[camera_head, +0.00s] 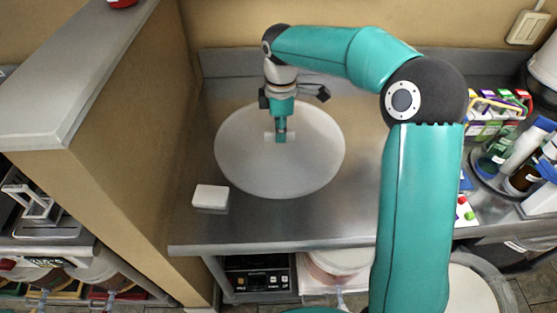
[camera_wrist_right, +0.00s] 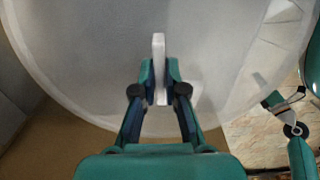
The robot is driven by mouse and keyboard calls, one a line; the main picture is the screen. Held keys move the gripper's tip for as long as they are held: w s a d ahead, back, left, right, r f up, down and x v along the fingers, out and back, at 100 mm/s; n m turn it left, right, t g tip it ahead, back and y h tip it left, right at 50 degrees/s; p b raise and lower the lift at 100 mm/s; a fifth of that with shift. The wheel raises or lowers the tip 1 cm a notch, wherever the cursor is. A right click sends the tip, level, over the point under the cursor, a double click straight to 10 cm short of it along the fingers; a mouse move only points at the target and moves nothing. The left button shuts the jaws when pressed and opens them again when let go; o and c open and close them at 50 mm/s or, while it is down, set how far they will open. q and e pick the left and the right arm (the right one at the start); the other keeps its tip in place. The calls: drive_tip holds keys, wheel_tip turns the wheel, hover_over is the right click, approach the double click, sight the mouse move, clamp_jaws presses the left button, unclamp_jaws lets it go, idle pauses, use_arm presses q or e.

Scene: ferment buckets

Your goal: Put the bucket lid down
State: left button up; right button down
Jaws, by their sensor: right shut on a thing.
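The bucket lid (camera_head: 245,165) is a large round white disc in the head view, over the steel counter. My right gripper (camera_head: 281,138) is above the middle of the lid. It is shut on the lid's small upright handle, which shows between the fingers in the right wrist view (camera_wrist_right: 159,60). The lid (camera_wrist_right: 80,50) fills most of that view. I cannot tell whether the lid touches the counter or hangs just above it.
A small white block (camera_head: 210,197) lies on the counter (camera_head: 290,222) near the lid's lower left edge. A tan partition (camera_head: 140,130) stands to the left. Bottles (camera_head: 524,150) stand on a round tray at the right. A black scale (camera_head: 258,276) sits below.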

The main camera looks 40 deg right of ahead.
wheel_tip(320, 180, down, 11)
drive_tip(key=shift+f+p, duration=0.2)
drive_tip(key=shift+p, duration=0.5)
drive_tip(key=shift+f+b, duration=0.45)
drive_tip(key=c, duration=1.3)
unclamp_jaws()
drive_tip(key=shift+o, duration=0.4)
drive_tip(key=shift+r, duration=0.1)
drive_tip(key=shift+r+p, duration=0.2)
drive_tip(key=shift+p, duration=0.1)
wheel_tip(320, 180, up, 12)
drive_tip(key=shift+r+b, duration=0.2)
drive_tip(key=shift+b, duration=0.35)
